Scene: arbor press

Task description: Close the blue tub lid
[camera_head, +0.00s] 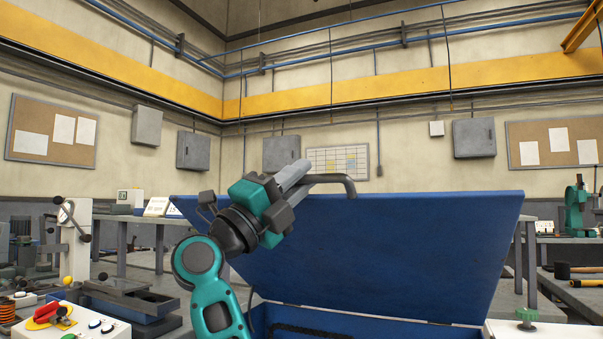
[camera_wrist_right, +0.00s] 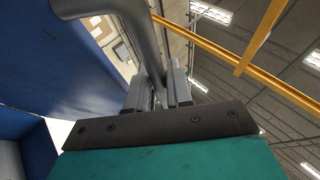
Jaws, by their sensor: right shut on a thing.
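The blue tub lid (camera_head: 400,245) stands raised and tilted above the blue tub (camera_head: 350,327), whose rim shows at the bottom of the head view. A grey bar handle (camera_head: 335,180) runs along the lid's top edge. My right gripper (camera_head: 300,180) is at the left end of this handle, with its fingers shut on it. In the right wrist view the fingers (camera_wrist_right: 160,95) close around the grey handle (camera_wrist_right: 135,25), and the blue lid (camera_wrist_right: 55,60) is at the left. My left gripper is not in view.
At the left are a bench with a machine (camera_head: 75,235) and a white control box (camera_head: 75,322) with a red-and-yellow switch. At the right, a bench holds a green press (camera_head: 577,205) and hammers (camera_head: 575,270). The air above the lid is clear.

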